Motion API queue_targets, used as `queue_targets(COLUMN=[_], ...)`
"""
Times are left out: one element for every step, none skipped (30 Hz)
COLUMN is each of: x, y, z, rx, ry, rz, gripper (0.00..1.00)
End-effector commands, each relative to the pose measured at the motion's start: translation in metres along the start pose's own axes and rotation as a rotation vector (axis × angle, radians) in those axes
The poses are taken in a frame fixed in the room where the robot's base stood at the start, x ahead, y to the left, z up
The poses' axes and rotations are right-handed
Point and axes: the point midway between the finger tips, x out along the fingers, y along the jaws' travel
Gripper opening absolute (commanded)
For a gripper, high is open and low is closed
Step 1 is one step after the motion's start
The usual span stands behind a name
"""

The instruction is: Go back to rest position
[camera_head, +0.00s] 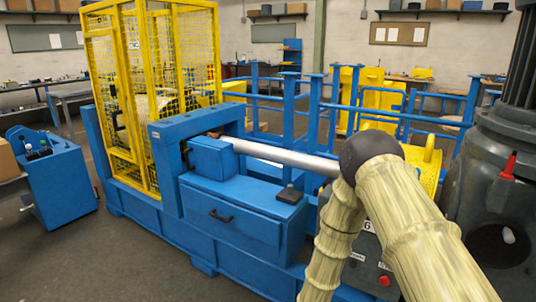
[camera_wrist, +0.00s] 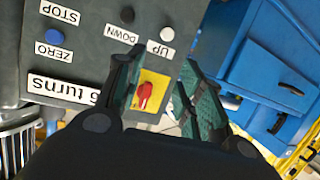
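In the wrist view my gripper (camera_wrist: 161,70) is open, its two fingers spread apart with nothing between them. Beyond the fingers is a grey control panel (camera_wrist: 190,25) with a red knob (camera_wrist: 146,94) on a yellow plate. The knob shows between the fingers; I cannot tell whether they touch it. In the head view my arm in its beige sleeve hides my gripper. Part of a grey box with a red button (camera_head: 385,281) shows between my arm's links.
The panel has a blue button (camera_wrist: 52,36), a white button (camera_wrist: 165,33) and dark buttons with labels. A blue machine base (camera_head: 235,225) with a yellow mesh cage (camera_head: 150,95) stands left of my arm. Blue railings (camera_head: 315,120) stand behind. Grey floor (camera_head: 110,260) is free at the left.

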Motion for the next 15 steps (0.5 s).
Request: queue_targets(x=[-0.016, -0.025, -0.037, -0.046, -0.057, -0.071, -0.082, -0.094, -0.11, -0.122, -0.135, -0.153, -0.167, -0.18, -0.199], y=[0.011, 0.016, 0.024, 0.029, 0.035, 0.043, 0.05, 0.056, 0.065, 0.072, 0.079, 0.088, 0.096, 0.103, 0.113], z=[0.022, 0.037, 0.056, 0.069, 0.081, 0.098, 0.11, 0.121, 0.135, 0.145, 0.154, 0.166, 0.174, 0.181, 0.191], rx=[-0.025, -0.037, -0.052, -0.063, -0.075, -0.088, -0.098, -0.108, -0.121, -0.13, -0.14, -0.152, -0.161, -0.169, -0.181], ry=[-0.08, -0.127, -0.188, -0.232, -0.278, -0.339, -0.383, -0.427, -0.487, -0.53, -0.575, -0.633, -0.677, -0.72, -0.778], rz=[-0.036, -0.057, -0.083, -0.102, -0.12, -0.141, -0.155, -0.17, -0.188, -0.199, -0.21, -0.225, -0.235, -0.243, -0.254], gripper=[0.38, 0.38, 0.38, 0.38, 0.38, 0.38, 0.38, 0.38, 0.38, 0.38, 0.38, 0.38, 0.38, 0.38, 0.38])
